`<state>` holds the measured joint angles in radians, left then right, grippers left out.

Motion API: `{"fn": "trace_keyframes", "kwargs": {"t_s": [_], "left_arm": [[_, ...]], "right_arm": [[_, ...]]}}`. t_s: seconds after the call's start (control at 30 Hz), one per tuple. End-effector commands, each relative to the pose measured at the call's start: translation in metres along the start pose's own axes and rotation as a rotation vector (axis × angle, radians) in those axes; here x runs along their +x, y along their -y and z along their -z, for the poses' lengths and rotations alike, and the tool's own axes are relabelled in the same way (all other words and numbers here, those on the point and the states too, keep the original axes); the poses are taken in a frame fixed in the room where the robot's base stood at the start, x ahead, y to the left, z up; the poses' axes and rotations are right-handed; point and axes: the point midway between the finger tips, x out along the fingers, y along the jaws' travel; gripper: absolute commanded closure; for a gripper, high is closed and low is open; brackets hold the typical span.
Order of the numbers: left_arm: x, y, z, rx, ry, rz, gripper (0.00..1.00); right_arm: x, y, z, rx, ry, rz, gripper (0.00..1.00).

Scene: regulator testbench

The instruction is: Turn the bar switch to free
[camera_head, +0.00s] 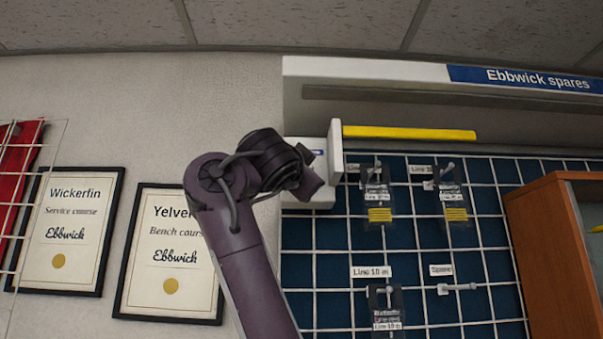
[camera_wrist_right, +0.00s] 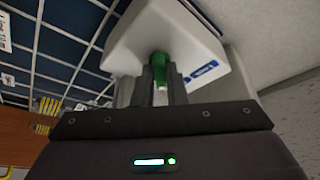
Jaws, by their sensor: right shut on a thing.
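A white box (camera_head: 335,150) with a small blue label is on the wall, partly hidden by my right arm in the head view. It also fills the upper middle of the right wrist view (camera_wrist_right: 140,40). There, a green piece (camera_wrist_right: 160,60) stands out from the box; I cannot tell for sure that it is the bar switch. My right gripper (camera_wrist_right: 160,88) is shut on this green piece. In the head view the fingers are hidden. A yellow bar (camera_head: 408,133) runs level to the right of the box. My left gripper is not in view.
A blue board with a white wire grid (camera_head: 450,280) carries hooks with hanging packs and labels. A header (camera_head: 525,79) reads "Ebbwick spares". An orange-brown cabinet (camera_head: 545,240) stands at right. Framed certificates (camera_head: 68,225) hang at left.

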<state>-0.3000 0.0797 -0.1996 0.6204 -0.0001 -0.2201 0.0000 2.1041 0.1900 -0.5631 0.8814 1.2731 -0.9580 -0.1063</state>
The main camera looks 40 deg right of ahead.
Motion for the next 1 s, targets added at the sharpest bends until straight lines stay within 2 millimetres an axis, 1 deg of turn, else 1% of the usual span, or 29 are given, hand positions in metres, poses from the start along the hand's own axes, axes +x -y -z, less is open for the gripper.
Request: {"fn": "trace_keyframes", "kwargs": {"t_s": [0.03, 0.53, 0.57, 0.6, 0.87, 0.93, 1.0], "left_arm": [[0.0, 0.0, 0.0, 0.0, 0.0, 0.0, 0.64], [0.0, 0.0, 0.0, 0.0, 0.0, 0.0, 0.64], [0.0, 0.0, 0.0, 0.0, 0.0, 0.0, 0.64], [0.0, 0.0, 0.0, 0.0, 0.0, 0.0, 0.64], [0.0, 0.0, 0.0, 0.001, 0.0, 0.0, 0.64], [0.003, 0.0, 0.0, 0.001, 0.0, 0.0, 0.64], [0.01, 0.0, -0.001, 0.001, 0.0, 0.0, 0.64]], "right_arm": [[0.0, -0.001, -0.003, 0.009, 0.006, -0.007, 1.0], [0.001, -0.002, -0.003, 0.025, 0.006, -0.012, 1.0], [0.001, -0.002, -0.003, 0.025, 0.006, -0.012, 0.84], [0.001, -0.001, -0.003, 0.024, 0.005, -0.012, 0.79], [0.0, -0.001, -0.001, 0.022, 0.002, -0.01, 0.79], [-0.004, -0.001, -0.002, 0.022, 0.002, -0.008, 0.79], [-0.012, -0.002, -0.003, 0.024, 0.002, -0.008, 0.79]]}}
